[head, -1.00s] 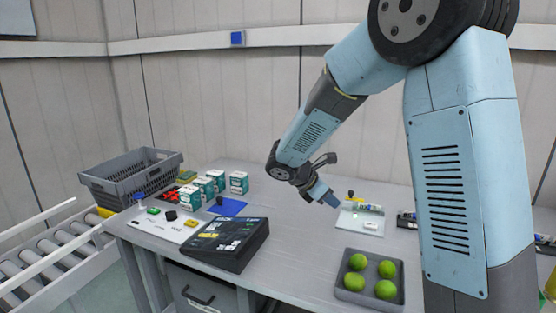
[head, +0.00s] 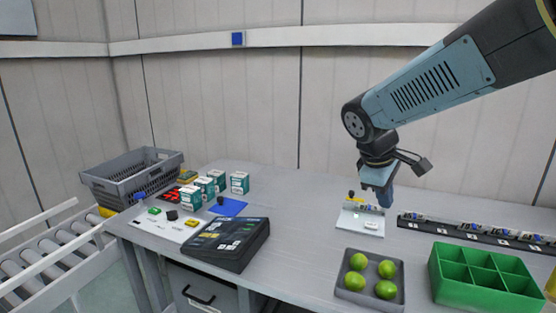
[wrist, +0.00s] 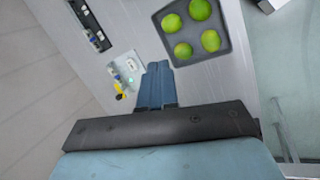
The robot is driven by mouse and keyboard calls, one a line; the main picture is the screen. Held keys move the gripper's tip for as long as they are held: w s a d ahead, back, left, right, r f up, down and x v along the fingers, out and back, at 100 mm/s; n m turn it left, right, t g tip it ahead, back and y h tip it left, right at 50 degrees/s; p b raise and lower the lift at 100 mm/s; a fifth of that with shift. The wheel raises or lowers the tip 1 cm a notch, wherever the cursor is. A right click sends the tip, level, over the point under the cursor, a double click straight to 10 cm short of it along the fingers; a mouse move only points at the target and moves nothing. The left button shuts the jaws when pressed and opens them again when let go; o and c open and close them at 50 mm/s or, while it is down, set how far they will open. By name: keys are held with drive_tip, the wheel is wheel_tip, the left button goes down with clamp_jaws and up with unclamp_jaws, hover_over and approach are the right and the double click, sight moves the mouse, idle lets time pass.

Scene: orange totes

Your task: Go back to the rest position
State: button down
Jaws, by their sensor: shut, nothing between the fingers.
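My gripper (head: 387,196) hangs from the bent arm at the right of the head view, pointing down above the back middle of the table. In the wrist view its blue fingers (wrist: 158,80) are together with nothing between them. In the head view it partly covers a white plate (head: 352,225) with small parts on it. The plate also shows in the wrist view (wrist: 130,66), just left of the fingers. I cannot tell the exact height of the gripper above the table.
A grey tray of green balls (head: 343,293) stands at the front, with a green divided box (head: 440,272) to its right. A dark rail (head: 415,224) lies behind. A black panel (head: 228,256), several small boxes (head: 240,182) and a grey crate (head: 112,185) are at left.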

drive_tip(key=s+r+m+t+y, duration=0.3)
drive_tip(key=s+m, duration=0.6)
drive_tip(key=s, duration=0.4)
drive_tip(key=shift+r+m+y, duration=0.15)
drive_tip(key=shift+m+y, duration=0.15)
drive_tip(key=shift+y, duration=0.2)
